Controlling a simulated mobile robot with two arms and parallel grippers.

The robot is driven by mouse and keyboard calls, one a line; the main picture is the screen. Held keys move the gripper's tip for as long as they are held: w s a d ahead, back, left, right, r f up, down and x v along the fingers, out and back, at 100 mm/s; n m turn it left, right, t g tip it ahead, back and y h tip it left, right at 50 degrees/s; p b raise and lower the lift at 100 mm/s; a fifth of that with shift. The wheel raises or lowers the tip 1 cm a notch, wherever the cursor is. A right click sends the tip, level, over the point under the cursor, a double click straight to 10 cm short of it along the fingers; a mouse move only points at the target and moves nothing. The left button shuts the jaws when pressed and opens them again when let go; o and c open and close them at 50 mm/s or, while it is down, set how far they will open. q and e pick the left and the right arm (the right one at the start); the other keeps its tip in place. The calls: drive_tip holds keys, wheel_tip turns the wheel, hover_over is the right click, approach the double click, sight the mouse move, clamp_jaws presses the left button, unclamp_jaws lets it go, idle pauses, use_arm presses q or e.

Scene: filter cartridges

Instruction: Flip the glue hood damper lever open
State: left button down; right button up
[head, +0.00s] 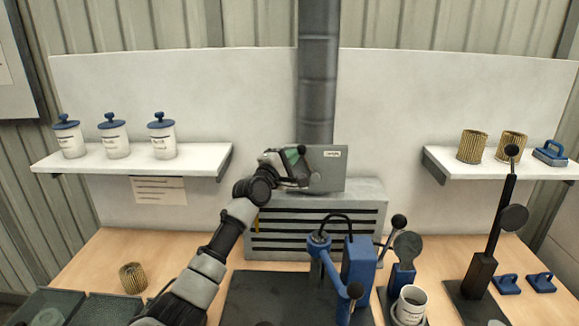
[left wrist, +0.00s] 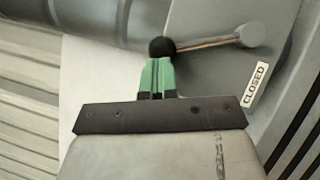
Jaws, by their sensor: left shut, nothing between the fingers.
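The glue hood damper box (head: 328,180) is grey and sits on the louvred hood at the foot of the dark duct. Its lever (left wrist: 208,43) is a thin rod from a round grey pivot to a black ball knob (left wrist: 162,47). A "CLOSED" label (left wrist: 256,84) is on the box below the pivot in the left wrist view. My left gripper (head: 295,158) is at the box's left side, its green fingers (left wrist: 157,77) shut and empty. The fingertips are right at the knob; I cannot tell whether they touch. My arm hides most of the lever in the head view. My right gripper is out of view.
The louvred hood (head: 300,193) stands at the back of the wooden bench. A blue press (head: 358,265) stands in front. A left shelf (head: 130,161) holds lidded jars; a right shelf (head: 500,166) holds ribbed cartridges. A black stand (head: 482,270) is at right.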

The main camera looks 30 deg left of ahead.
use_arm(q)
drive_tip(key=shift+w+d+r+p, duration=0.6)
drive_tip(key=shift+d+r+p, duration=0.2)
drive_tip(key=shift+r+p, duration=0.05)
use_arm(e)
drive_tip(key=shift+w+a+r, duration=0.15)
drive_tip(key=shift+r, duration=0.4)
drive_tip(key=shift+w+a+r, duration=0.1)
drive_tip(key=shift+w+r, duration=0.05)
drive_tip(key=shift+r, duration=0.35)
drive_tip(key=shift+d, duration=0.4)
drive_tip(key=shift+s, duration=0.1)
